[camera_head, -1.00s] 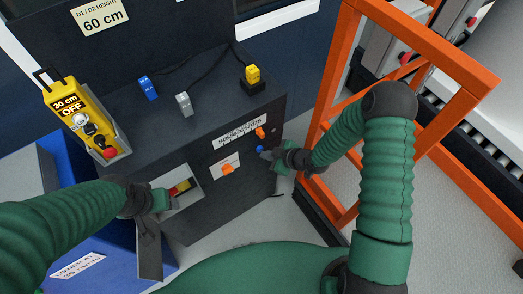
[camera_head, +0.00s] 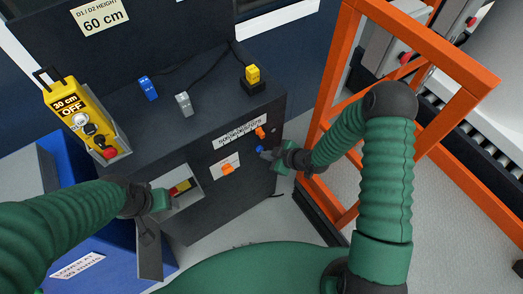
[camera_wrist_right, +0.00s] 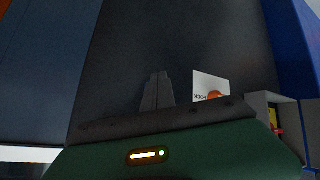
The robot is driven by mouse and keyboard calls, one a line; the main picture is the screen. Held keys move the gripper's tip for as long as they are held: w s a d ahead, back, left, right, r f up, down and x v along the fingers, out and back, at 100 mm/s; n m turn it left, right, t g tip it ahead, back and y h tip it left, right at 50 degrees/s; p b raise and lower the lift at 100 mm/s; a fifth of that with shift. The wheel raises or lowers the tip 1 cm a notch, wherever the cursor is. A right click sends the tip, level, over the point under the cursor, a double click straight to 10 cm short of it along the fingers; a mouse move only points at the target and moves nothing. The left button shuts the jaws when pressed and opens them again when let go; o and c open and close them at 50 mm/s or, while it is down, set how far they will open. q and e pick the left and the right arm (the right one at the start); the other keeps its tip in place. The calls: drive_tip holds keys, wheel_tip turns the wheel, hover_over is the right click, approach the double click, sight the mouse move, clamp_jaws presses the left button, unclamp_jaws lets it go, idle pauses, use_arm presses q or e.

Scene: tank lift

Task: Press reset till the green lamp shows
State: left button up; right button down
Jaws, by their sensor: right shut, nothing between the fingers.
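A small blue button (camera_head: 260,149) shows on the front of the dark cabinet (camera_head: 210,150), just below an orange knob (camera_head: 260,133). I cannot read any reset label. My right gripper (camera_head: 267,155) is shut and empty, its tips close to the blue button; I cannot tell whether they touch it. In the right wrist view the shut fingers (camera_wrist_right: 158,90) point at the dark panel. No lit green lamp on the cabinet is visible. My left gripper (camera_head: 167,198) is at an open compartment holding a red and yellow part (camera_head: 180,188); its fingers are unclear.
A second orange knob (camera_head: 227,168) sits on a white label lower left. A yellow control box (camera_head: 85,115) hangs on the left. An orange frame (camera_head: 328,100) stands close on the right.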

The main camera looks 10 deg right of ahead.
drive_tip(key=shift+w+r, duration=0.1)
drive_tip(key=shift+w, duration=0.05)
idle(0.3)
drive_tip(key=shift+w+a+r, duration=0.1)
drive_tip(key=shift+w+a, duration=0.05)
drive_tip(key=shift+w, duration=0.2)
drive_tip(key=shift+s, duration=0.25)
drive_tip(key=s+d+p, duration=0.1)
drive_tip(key=s+d, duration=0.1)
drive_tip(key=s, duration=0.4)
idle(0.3)
drive_tip(key=shift+d, duration=0.1)
idle(0.4)
